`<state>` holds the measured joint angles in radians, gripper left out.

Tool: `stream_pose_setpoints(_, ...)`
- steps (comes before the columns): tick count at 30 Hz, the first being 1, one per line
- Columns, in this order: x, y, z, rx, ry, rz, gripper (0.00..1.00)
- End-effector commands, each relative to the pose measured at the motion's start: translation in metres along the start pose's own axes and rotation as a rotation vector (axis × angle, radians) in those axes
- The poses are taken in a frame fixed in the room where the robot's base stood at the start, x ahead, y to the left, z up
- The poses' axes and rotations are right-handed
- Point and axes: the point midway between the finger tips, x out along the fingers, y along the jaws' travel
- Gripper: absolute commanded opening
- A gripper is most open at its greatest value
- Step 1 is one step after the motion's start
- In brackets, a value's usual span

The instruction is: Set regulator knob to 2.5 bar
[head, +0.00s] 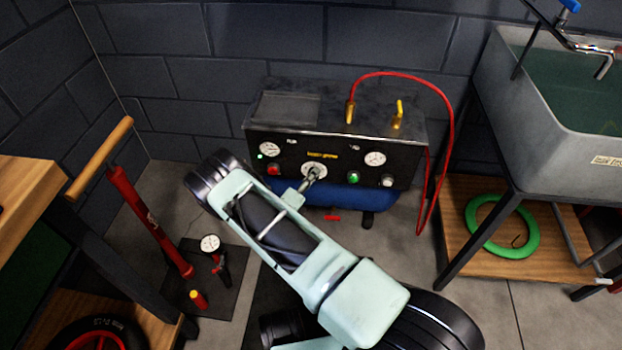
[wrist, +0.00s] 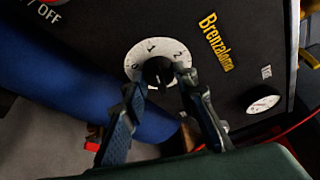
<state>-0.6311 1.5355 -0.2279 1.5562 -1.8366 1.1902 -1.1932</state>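The regulator knob (wrist: 157,72) is a dark round knob in the middle of a white dial (wrist: 160,51) marked 0, 1 and 2. In the head view the white dial (head: 314,167) sits mid-front on the black compressor panel (head: 335,150). The knob's pointer setting is too dark to read. My gripper (wrist: 160,88) is open, its two dark fingers apart at the dial's lower edge, one on each side of the knob. I see no clear contact. In the head view my gripper (head: 305,180) reaches the dial and partly hides it.
The panel has a left gauge (head: 269,149), a right gauge (head: 375,159), a red button (head: 273,170) and a green button (head: 353,177). A red hose (head: 450,110) loops at the right. A red floor pump (head: 150,220) stands left; a sink (head: 540,110) is right.

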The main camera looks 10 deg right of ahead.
Motion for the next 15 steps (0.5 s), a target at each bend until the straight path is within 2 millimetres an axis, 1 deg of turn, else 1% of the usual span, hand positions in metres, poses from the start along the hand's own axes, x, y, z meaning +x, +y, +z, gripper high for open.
stream_pose_setpoints(1,-0.0001,-0.0003,0.0000,0.000,0.000,-0.001,0.18)
stream_pose_setpoints(5,-0.0002,-0.0003,0.0000,0.000,0.000,-0.001,0.04)
stream_pose_setpoints(6,-0.0002,-0.0003,-0.0001,0.000,0.000,-0.001,0.02)
stream_pose_setpoints(15,-0.0006,-0.0027,0.0006,0.041,-0.001,0.015,0.02)
